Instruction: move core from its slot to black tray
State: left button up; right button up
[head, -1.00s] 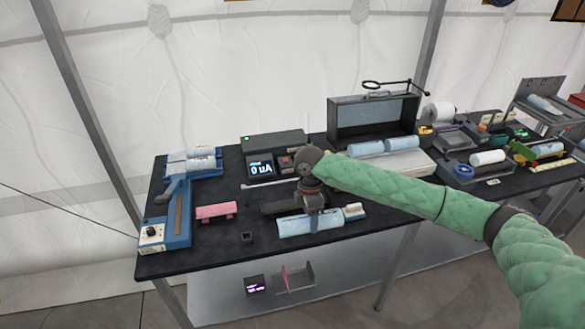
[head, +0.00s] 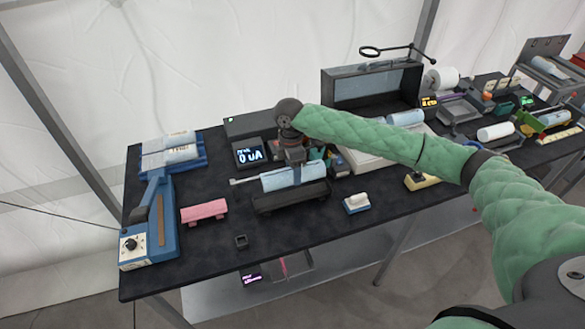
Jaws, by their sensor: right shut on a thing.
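A pale blue core (head: 274,181) is in my right gripper (head: 295,168), which is shut around its middle from above. The black tray (head: 290,203) lies on the dark table just below the core in the picture. The core lies lengthwise along the tray, at or just above its far edge. I cannot tell whether it touches the tray. The gripper hides the core's middle. My left gripper is not in view.
A pink block (head: 204,210) and a small dark cube (head: 240,242) are left of the tray. A white-topped block (head: 356,203) is on its right. A meter (head: 248,155) stands behind. A blue rack (head: 184,163) holds pale cores at left. Bare table lies in front.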

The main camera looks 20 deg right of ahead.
jog(key=shift+w, duration=0.3)
jog(key=shift+s+r+p, duration=0.2)
jog(key=shift+s+p, duration=0.05)
jog(key=shift+p, duration=0.35)
jog(key=shift+f, duration=0.5)
jog(key=shift+w+f+b, duration=0.15)
jog(key=shift+f+b, duration=0.3)
jog(key=shift+f, duration=1.1)
jog(key=shift+f+b, duration=0.7)
jog(key=shift+f, duration=1.65)
jog(key=shift+f, duration=0.25)
jog(key=o, duration=1.4)
